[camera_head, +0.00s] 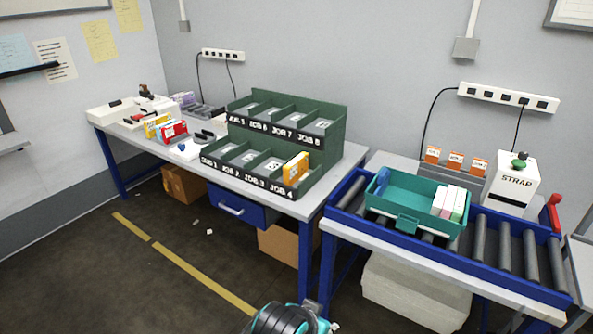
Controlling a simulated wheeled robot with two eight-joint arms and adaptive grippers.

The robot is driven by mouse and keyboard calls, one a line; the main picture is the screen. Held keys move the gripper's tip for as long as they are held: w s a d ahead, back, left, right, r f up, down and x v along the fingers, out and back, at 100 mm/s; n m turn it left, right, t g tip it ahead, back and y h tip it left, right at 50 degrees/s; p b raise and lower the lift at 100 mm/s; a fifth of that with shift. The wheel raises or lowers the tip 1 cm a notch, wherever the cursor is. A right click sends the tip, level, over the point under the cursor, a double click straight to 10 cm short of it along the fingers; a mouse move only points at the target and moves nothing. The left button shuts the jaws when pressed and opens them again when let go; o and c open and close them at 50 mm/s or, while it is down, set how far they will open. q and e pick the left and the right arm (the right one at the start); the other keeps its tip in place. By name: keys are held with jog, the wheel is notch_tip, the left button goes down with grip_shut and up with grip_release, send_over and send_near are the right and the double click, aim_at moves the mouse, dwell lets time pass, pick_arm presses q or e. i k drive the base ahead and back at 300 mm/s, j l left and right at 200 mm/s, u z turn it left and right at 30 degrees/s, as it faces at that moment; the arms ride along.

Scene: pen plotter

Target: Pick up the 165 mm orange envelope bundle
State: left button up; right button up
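An orange bundle (296,168) stands upright in the JOB 4 compartment, at the right end of the lower row of the green sorting rack (335,128). Its size cannot be read from here. A red and white bundle (173,131) and a yellow one (154,122) stand on the left part of the bench. A black and teal part of my own body shows at the bottom edge, well in front of the bench. No fingertips of either gripper are in view.
A teal tray (407,224) holding pale pink, white and green bundles sits on the blue-framed roller conveyor (505,245) at right. A white STRAP machine (512,188) and orange labels (455,160) stand behind it. Cardboard boxes lie under the bench; the floor at left is mostly open.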

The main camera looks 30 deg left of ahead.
aim_at(294, 169)
jog(key=i+j, duration=0.4)
jog(key=j, duration=0.15)
jog(key=i+j, duration=0.4)
jog(key=j, duration=0.15)
jog(key=l+z, duration=0.05)
